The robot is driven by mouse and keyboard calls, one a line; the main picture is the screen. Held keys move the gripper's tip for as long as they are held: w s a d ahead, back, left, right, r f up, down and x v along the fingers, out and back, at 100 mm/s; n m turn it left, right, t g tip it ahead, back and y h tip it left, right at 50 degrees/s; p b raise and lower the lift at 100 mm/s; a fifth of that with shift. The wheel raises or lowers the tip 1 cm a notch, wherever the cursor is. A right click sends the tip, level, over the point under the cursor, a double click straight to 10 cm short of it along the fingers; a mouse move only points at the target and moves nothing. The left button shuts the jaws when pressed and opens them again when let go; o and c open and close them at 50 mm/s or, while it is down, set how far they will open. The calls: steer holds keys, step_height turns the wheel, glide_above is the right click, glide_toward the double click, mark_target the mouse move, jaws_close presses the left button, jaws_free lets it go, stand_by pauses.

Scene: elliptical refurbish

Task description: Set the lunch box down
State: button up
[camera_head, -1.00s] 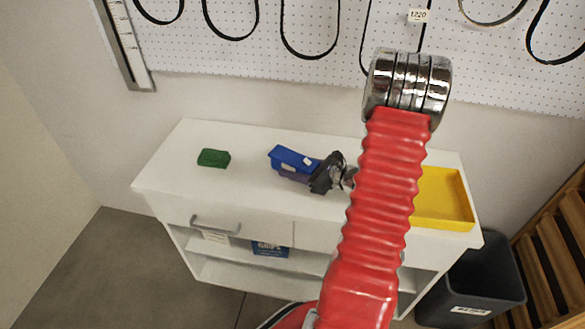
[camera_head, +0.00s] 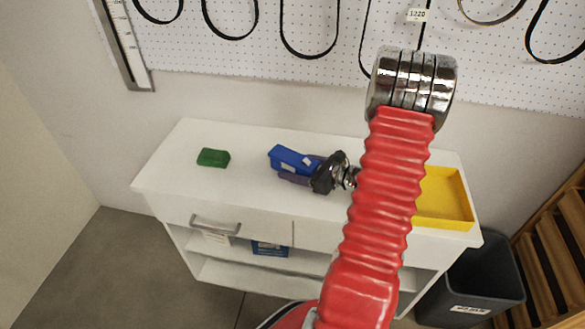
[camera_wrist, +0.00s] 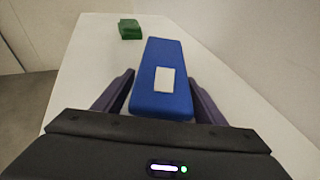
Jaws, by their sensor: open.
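The blue lunch box (camera_head: 289,157), with a white label on top, is at the middle of the white cabinet top (camera_head: 245,184). In the wrist view the lunch box (camera_wrist: 160,75) lies between the two dark fingers of my gripper (camera_wrist: 160,100). The fingers are open, with a visible gap on each side of the box. In the head view my gripper (camera_head: 300,172) is at the near right end of the box, and my wrist hides part of it. The box appears to rest on the cabinet top.
A green block (camera_head: 213,157) lies to the left on the cabinet top; it also shows in the wrist view (camera_wrist: 130,29). A yellow tray (camera_head: 445,199) is at the right end, partly behind my arm. A dark bin (camera_head: 472,283) stands right of the cabinet. Bare surface separates the block and box.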

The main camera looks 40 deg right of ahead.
mark_target(316, 169)
steer(key=v, duration=1.1)
steer(key=shift+r, duration=0.1)
steer(key=shift+w+r, duration=0.2)
steer(key=shift+r, duration=0.15)
steer(key=w+a+r+n, duration=0.1)
steer(key=w+a+r+n+g+y, duration=0.1)
steer(key=r, duration=0.1)
steer(key=shift+w+a+r+n, duration=0.15)
steer(key=shift+a+r+n, duration=0.15)
steer(key=shift+a, duration=0.1)
steer(key=a+r+n+g+y, duration=0.15)
steer(key=a+n+g, duration=0.35)
steer(key=a, duration=0.5)
steer(key=a+r+n+g+y, duration=0.1)
steer(key=a+r+n+g, duration=0.15)
steer(key=a+n, duration=0.6)
steer(key=s+a+r+n+h, duration=0.3)
steer(key=a+n, duration=0.3)
steer(key=n, duration=0.2)
steer(key=s+a+r+n+h, duration=0.4)
steer(key=s+a+r+n, duration=0.2)
steer(key=n, duration=0.3)
steer(key=shift+s+a+r, duration=0.25)
steer(key=shift+a+r, duration=0.1)
steer(key=shift+a, duration=0.35)
